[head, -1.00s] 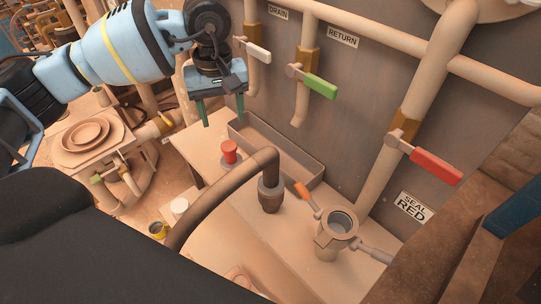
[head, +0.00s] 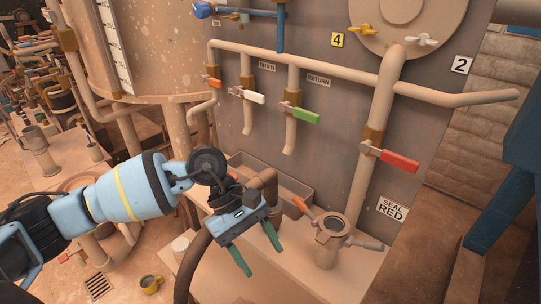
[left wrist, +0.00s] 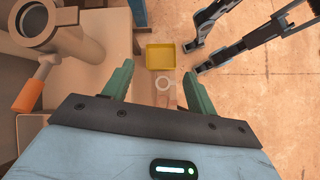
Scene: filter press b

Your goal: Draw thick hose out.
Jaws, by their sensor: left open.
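The thick brown hose (head: 191,265) rises from the lower left in the head view. It bends over near the bench tray (head: 301,205), and its bend shows behind my left gripper (head: 261,260). The gripper hides its lower coupling end. The left gripper is open, green fingers pointing down, with nothing seen between them. An open round socket (head: 331,226) with an orange lever (head: 304,207) and a grey lever stands to the right of the gripper. The socket also shows at upper left in the left wrist view (left wrist: 40,25). I cannot make out the hose there.
Pipes with a white-handled valve (head: 247,95), a green-handled valve (head: 300,114) and a red-handled valve (head: 391,158) line the panel behind. A yellow tray (left wrist: 160,57) lies beyond the fingers in the wrist view.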

